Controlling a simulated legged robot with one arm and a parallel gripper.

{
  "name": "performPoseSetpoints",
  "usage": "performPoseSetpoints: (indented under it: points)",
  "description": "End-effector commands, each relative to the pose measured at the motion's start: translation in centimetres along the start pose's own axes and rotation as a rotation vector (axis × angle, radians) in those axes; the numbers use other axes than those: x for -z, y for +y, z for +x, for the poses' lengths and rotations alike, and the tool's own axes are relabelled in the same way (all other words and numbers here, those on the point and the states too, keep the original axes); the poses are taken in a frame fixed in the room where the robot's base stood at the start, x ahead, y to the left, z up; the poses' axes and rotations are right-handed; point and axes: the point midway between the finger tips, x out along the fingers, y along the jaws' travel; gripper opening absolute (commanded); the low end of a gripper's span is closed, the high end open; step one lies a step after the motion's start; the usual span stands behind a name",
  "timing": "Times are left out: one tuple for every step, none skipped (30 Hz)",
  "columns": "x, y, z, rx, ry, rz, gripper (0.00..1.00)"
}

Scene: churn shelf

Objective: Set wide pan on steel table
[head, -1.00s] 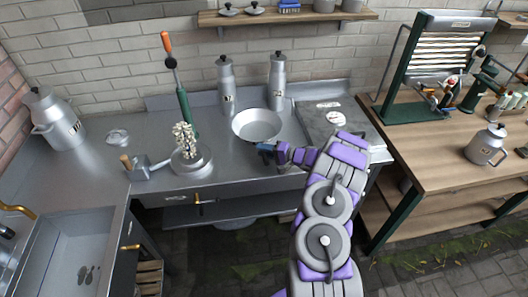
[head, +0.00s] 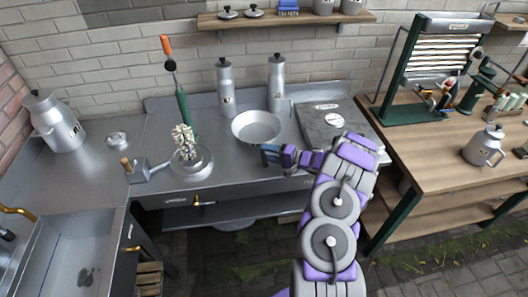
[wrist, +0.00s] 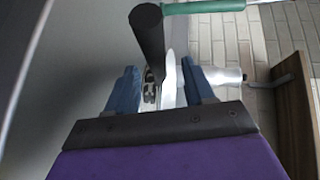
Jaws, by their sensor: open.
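The pan's bright edge (wrist: 172,80) seems to show behind the rod.
Two tall metal canisters (head: 226,86) stand behind the pan. A flat grey scale (head: 325,130) lies to its right. A green-handled tool with an orange tip (head: 182,100) and a round base with a white pile (head: 190,160) are to its left. A wooden bench (head: 425,150) stands at right.

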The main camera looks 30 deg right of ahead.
Motion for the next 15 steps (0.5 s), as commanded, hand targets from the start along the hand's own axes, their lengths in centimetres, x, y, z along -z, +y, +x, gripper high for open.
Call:
performPoseSetpoints:
  points:
    - [0.2, -0.2, -1.2, 0.0, 0.005, 0.002, 0.53]
    - [0.2, -0.2, -1.8, 0.0, 0.005, 0.001, 0.53]
    - [0.2, -0.2, -2.6, 0.0, 0.006, 0.001, 0.53]
    - [0.2, -0.2, -3.1, -0.001, 0.005, 0.001, 0.53]
    - [0.1, -0.2, -3.7, -0.001, 0.004, 0.001, 0.53]
    - [0.2, -0.2, -4.4, -0.002, 0.004, 0.0, 0.53]
    - [0.2, -0.1, -5.0, -0.002, 0.005, 0.0, 0.53]
    - [0.2, -0.1, -5.5, -0.002, 0.005, 0.0, 0.53]
    - [0.2, -0.1, -6.1, -0.002, 0.006, 0.0, 0.53]
    - [0.2, -0.1, -6.5, -0.003, 0.005, -0.001, 0.53]
    - [0.2, -0.1, -6.9, -0.003, 0.005, -0.001, 0.53]
    - [0.2, -0.1, -7.4, -0.003, 0.005, -0.002, 0.53]
    - [0.2, -0.1, -7.7, -0.003, 0.004, -0.002, 0.53]
    - [0.1, -0.1, -8.0, -0.003, 0.003, -0.002, 0.53]
    - [0.1, -0.1, -8.3, -0.003, 0.003, -0.002, 0.53]
